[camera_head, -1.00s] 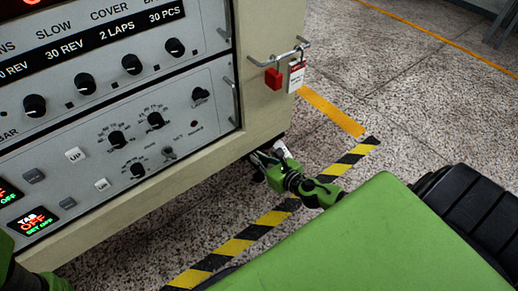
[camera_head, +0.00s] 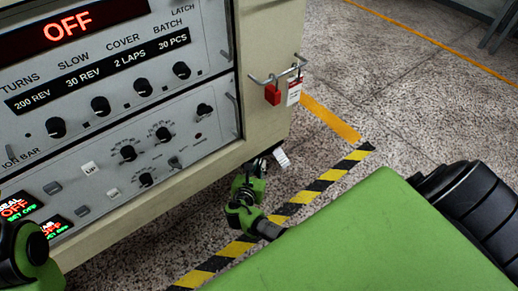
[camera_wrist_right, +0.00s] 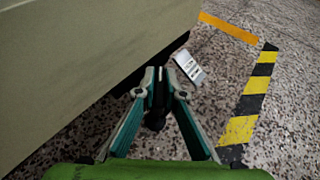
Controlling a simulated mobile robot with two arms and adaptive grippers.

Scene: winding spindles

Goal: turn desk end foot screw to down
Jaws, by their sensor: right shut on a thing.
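The grey-beige desk cabinet (camera_head: 275,95) stands on the speckled floor; its near end corner is at the right wrist. My right gripper (camera_wrist_right: 161,75) reaches low under that corner, its fingertips close together. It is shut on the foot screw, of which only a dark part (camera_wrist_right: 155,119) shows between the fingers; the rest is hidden. A white printed tag (camera_wrist_right: 188,66) lies beside the fingertips and also shows in the head view (camera_head: 281,157). I cannot read which way the screw is turned. My left gripper is out of view.
A red padlock (camera_head: 272,95) and a white-and-red tag (camera_head: 294,90) hang from a bracket on the cabinet's end. Knobs and an OFF display (camera_head: 67,29) cover the front.

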